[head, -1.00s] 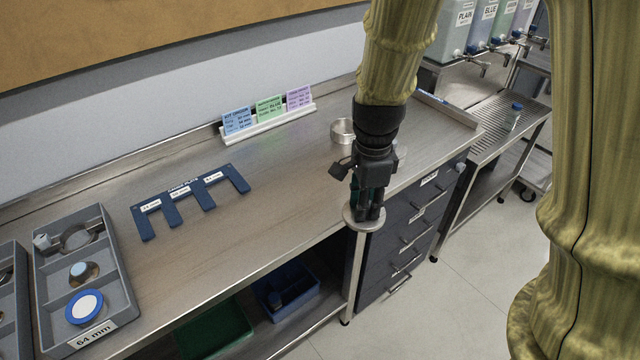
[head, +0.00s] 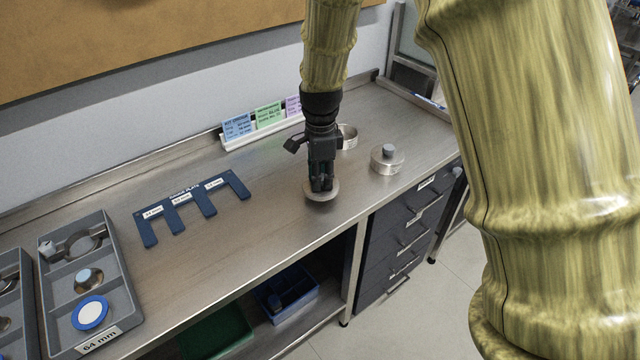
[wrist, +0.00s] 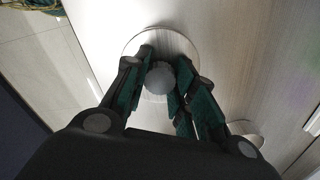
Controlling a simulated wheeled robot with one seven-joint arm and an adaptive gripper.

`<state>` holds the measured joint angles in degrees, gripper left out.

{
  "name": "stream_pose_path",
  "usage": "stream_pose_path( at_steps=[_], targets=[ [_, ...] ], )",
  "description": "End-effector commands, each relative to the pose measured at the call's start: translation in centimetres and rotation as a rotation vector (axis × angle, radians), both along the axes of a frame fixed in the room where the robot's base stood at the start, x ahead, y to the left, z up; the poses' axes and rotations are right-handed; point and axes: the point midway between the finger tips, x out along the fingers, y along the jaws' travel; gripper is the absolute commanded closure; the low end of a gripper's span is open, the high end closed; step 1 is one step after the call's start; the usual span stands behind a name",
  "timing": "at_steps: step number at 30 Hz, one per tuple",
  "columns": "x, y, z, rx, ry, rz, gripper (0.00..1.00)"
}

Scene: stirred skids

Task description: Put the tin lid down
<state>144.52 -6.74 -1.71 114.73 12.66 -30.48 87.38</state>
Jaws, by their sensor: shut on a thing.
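The tin lid (head: 312,197) is a round pale metal disc under my gripper (head: 321,186), over the bench top near its front edge. In the wrist view the lid (wrist: 133,48) shows as a pale disc with a grey ribbed knob (wrist: 160,77). The two fingers of my gripper (wrist: 160,82) are shut on the knob from either side. The lid looks level and very close to the bench; I cannot tell whether it touches. An open metal tin (head: 349,136) stands behind my gripper, partly hidden by it.
A metal tin with a grey knob on top (head: 387,160) stands to the right. A blue slotted gauge plate (head: 190,205) lies left, beyond it a grey 64 mm tray (head: 118,290). A card holder (head: 262,133) stands at the back. Bench between plate and gripper is clear.

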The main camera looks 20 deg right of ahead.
Motion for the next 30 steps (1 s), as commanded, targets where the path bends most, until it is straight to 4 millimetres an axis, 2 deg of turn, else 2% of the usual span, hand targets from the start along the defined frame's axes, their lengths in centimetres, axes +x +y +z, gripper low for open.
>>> stream_pose_path(
  at_steps=[9, 22, 23, 24, 26, 30],
  targets=[
    [-0.1, 0.0, -3.0, 0.001, 0.002, -0.001, 1.00],
    [-0.1, 0.0, -3.6, 0.000, 0.000, -0.001, 1.00],
    [-0.1, 0.0, -3.6, 0.000, 0.000, -0.001, 0.70],
    [-0.1, 0.0, -3.6, 0.000, 0.000, -0.001, 0.63],
    [-0.1, 0.0, -3.6, 0.000, 0.000, -0.001, 0.52],
    [-0.1, 0.0, -3.6, 0.000, 0.000, -0.001, 0.52]
  ],
)
